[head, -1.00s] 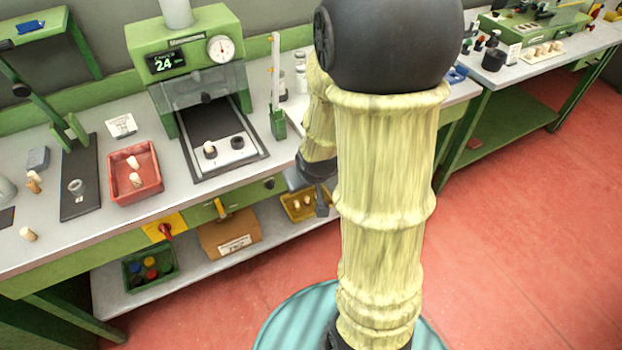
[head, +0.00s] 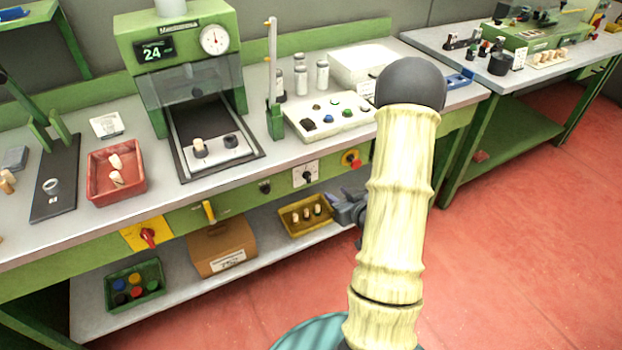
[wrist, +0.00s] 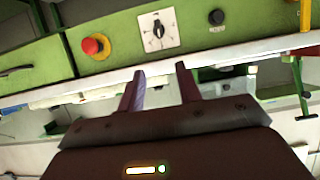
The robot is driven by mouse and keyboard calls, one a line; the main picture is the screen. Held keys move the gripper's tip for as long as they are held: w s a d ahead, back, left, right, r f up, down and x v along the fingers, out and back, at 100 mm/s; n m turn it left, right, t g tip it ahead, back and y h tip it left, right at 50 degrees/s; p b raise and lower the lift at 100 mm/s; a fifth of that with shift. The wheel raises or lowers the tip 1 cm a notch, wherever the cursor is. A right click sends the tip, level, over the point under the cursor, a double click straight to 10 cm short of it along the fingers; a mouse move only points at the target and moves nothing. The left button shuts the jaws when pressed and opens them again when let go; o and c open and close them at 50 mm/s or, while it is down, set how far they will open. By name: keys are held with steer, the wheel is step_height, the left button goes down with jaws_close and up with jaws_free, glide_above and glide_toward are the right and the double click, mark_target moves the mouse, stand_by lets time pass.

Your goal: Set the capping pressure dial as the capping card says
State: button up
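A dial with a black knob on a square white plate (head: 306,174) is set in the green front of the bench. It shows in the wrist view (wrist: 158,31), with marks around it too small to read. My gripper (head: 347,208) is below and to the right of it in the head view. In the wrist view my gripper (wrist: 160,88) is open and empty, its two fingers apart, with the dial beyond them. A white card (head: 107,125) lies on the bench left of the press; its text is unreadable. I cannot tell whether it is the capping card.
A red button on yellow (head: 351,158) is right of the dial; a small black knob (head: 265,187) is left of it. The green press (head: 180,50) has a display showing 24 and a round gauge (head: 214,39). A yellow tray of corks (head: 304,232) stands on the shelf below.

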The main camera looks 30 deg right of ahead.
mark_target(310, 174)
steer(key=x, duration=1.7)
steer(key=shift+w+f+p, duration=0.1)
steer(key=shift+w+p, duration=0.1)
steer(key=shift+p, duration=0.2)
steer(key=shift+s, duration=0.1)
jaws_close()
